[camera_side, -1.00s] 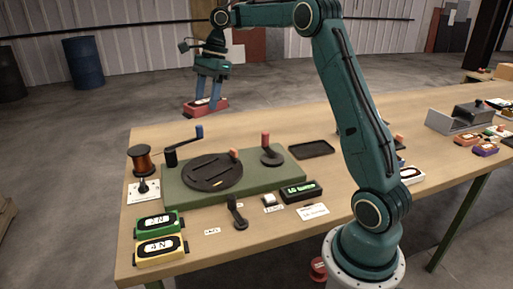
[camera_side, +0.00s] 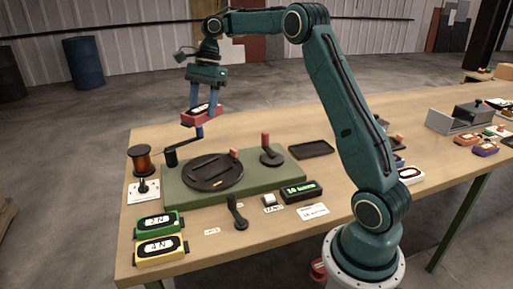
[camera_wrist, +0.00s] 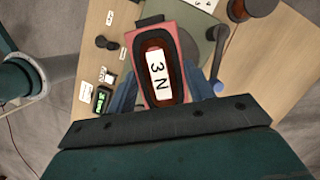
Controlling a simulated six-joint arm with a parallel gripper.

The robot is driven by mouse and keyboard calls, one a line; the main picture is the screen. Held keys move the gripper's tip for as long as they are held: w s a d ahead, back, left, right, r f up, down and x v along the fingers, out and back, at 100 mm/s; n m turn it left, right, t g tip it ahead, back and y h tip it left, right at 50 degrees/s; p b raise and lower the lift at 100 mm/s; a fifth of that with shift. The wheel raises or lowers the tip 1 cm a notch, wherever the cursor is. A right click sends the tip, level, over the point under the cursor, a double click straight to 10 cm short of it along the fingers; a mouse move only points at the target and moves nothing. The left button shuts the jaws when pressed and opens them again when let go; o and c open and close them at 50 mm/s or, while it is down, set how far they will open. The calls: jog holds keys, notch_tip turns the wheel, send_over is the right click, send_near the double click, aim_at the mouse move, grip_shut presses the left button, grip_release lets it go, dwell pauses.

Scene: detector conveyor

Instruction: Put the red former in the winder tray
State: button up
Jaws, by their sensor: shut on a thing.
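The red former (camera_side: 204,115) is held in the air by my gripper (camera_side: 203,108), which is shut on it. In the wrist view the former (camera_wrist: 136,40) shows a dark winding and a white label reading "3 N", with the fingers (camera_wrist: 160,88) on either side. In the side view the former appears just above the blue handle (camera_side: 199,132) of the winder's crank. The green winder base (camera_side: 270,185) carries a round black slotted plate (camera_side: 213,173). A flat, empty black tray (camera_side: 311,149) lies on the table behind the base's right end.
Green (camera_side: 158,223) and yellow (camera_side: 161,249) formers lie at the front left. A copper spool (camera_side: 140,160) stands left of the winder. A red-handled crank (camera_side: 266,147), a black lever (camera_side: 236,213) and a lit display (camera_side: 299,190) are nearby. Bare table lies behind the winder.

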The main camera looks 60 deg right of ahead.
aim_at(198, 110)
jog(key=f+n, duration=0.1)
jog(key=a+f+n+g, duration=0.1)
jog(key=n, duration=0.1)
jog(key=a+f+n, duration=0.1)
jog(key=f+n, duration=0.1)
jog(key=shift+w+a+g, duration=0.15)
jog(key=shift+w+g, duration=0.05)
jog(key=shift+g, duration=0.1)
jog(key=s+a+f+n+h, duration=0.1)
jog(key=f+n, duration=0.1)
jog(key=n, duration=0.2)
jog(key=s+a+f+n+g+h, duration=0.1)
jog(key=s+f+n, duration=0.1)
jog(key=f+n, duration=0.1)
jog(key=s+a+f+n+g, duration=0.1)
jog(key=f+n, duration=0.2)
jog(key=n, duration=0.2)
jog(key=shift+s+a+f+n+h, duration=0.2)
jog(key=shift+f+n+h, duration=0.1)
jog(key=shift+h, duration=0.1)
jog(key=shift+s+f+n+h, duration=0.4)
jog(key=shift+s+n, duration=0.3)
jog(key=shift+n, duration=0.4)
jog(key=shift+d, duration=0.15)
